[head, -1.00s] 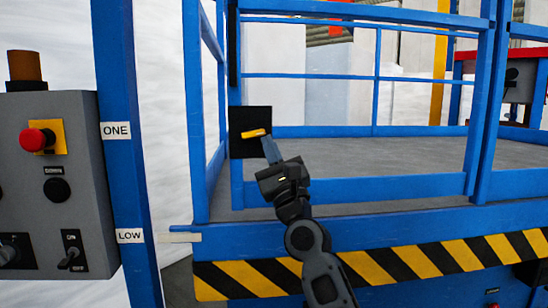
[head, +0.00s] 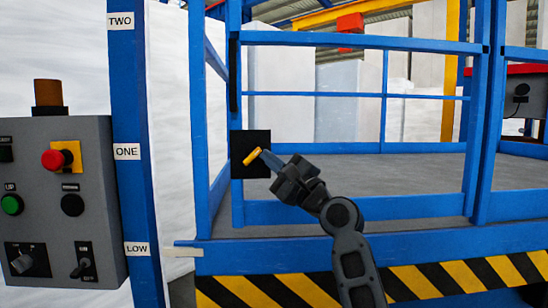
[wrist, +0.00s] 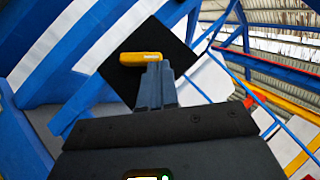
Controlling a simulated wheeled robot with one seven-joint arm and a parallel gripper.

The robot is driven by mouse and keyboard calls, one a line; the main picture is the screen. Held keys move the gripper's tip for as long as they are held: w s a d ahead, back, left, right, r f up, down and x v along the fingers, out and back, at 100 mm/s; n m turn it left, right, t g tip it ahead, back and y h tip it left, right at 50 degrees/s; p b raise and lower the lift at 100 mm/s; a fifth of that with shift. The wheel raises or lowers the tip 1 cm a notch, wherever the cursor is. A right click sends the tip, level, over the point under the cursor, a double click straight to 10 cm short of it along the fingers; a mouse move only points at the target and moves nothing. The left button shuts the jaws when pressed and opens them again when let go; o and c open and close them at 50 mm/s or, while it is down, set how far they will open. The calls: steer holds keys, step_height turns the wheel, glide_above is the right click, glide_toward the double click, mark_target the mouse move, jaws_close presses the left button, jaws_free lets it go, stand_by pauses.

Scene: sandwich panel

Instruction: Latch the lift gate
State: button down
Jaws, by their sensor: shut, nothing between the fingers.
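The lift gate (head: 350,209) is a blue rail frame standing across the platform. A black square latch plate (head: 239,141) sits at its left end and carries a yellow latch handle (head: 252,156), tilted in the head view. In the wrist view the handle (wrist: 141,57) lies across the black plate (wrist: 168,37), just beyond my fingertips. My gripper (head: 264,154) is shut and empty, its tips at the right side of the handle. They look touching or nearly so; I cannot tell which. It also shows in the wrist view (wrist: 154,66).
A grey control box (head: 95,170) with a red button and switches stands at the left, beside a blue post (head: 128,80) labelled TWO, ONE and LOW. A yellow-black striped edge (head: 420,280) runs below the grey platform floor (head: 400,172).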

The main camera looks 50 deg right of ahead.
step_height(320, 180, up, 2)
steer(key=n+g+y+p, duration=0.1)
steer(key=n+p, duration=0.1)
steer(key=p, duration=0.1)
steer(key=n+g+y+p, duration=0.1)
steer(key=n+g+p, duration=0.1)
steer(key=p, duration=0.2)
steer(key=shift+w+a+r+n, duration=0.15)
steer(key=shift+n, duration=0.15)
